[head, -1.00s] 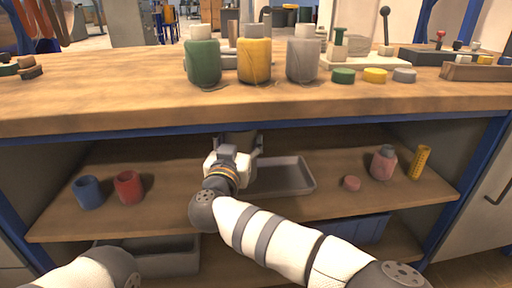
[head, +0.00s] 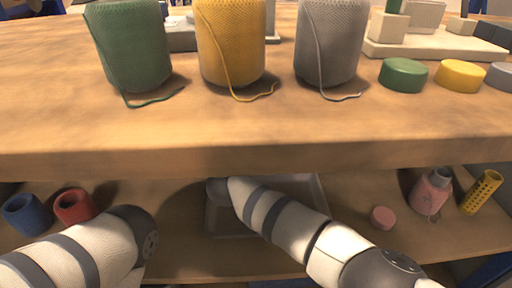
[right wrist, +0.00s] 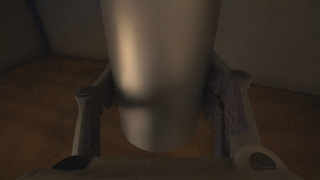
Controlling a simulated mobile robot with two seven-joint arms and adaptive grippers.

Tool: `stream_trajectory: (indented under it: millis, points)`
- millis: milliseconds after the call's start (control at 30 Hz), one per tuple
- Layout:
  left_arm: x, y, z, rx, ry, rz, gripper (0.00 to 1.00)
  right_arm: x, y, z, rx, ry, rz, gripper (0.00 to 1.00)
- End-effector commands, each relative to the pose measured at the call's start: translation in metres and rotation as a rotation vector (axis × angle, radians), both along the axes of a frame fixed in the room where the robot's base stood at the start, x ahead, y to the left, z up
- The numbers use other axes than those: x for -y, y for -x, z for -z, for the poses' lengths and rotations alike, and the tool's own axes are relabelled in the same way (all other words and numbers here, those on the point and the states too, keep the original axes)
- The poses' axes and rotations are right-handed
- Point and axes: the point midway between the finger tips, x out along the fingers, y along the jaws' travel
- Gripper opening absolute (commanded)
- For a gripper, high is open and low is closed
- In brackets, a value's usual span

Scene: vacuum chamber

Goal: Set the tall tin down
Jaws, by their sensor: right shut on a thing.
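The tall tin (right wrist: 160,70) is a plain metallic cylinder in the right wrist view, upright between the fingers of my right gripper (right wrist: 162,112). The gripper is shut on it. The tin's lower end shows; its top is out of frame. The view is dark, and I cannot tell whether the tin's base touches the shelf. In the head view the tin and my right gripper are hidden under the bench top. My left gripper is not in view; only part of the left arm shows at lower left.
On the shelf (head: 340,215) are a grey tray (head: 222,222), blue and red cups (head: 74,205), a pink bottle (head: 432,192), a pink lid (head: 382,217) and a yellow perforated tube (head: 482,191). The bench top (head: 250,130) overhangs the shelf. Thread spools (head: 230,45) stand on it.

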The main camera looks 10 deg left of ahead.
Motion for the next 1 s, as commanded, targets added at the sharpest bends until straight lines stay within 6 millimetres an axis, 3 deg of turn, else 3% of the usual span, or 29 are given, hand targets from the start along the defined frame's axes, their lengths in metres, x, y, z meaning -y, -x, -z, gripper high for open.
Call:
stream_trajectory:
  millis: [233, 667, 700, 767, 1000]
  points:
    - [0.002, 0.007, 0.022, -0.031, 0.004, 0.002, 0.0, 0.0, 0.0, 0.05, -0.003, 0.0, 0.0, 0.28]
    - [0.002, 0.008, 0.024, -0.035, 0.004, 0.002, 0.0, -0.001, 0.0, 0.053, 0.005, 0.001, -0.002, 0.28]
    - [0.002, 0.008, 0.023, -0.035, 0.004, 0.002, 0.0, 0.0, 0.0, 0.054, 0.002, 0.0, -0.001, 0.66]
    - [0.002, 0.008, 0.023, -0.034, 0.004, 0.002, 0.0, 0.0, 0.0, 0.053, 0.002, 0.0, -0.001, 0.8]
    - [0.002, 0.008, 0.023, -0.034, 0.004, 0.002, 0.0, 0.0, 0.0, 0.053, 0.002, 0.0, -0.001, 0.8]
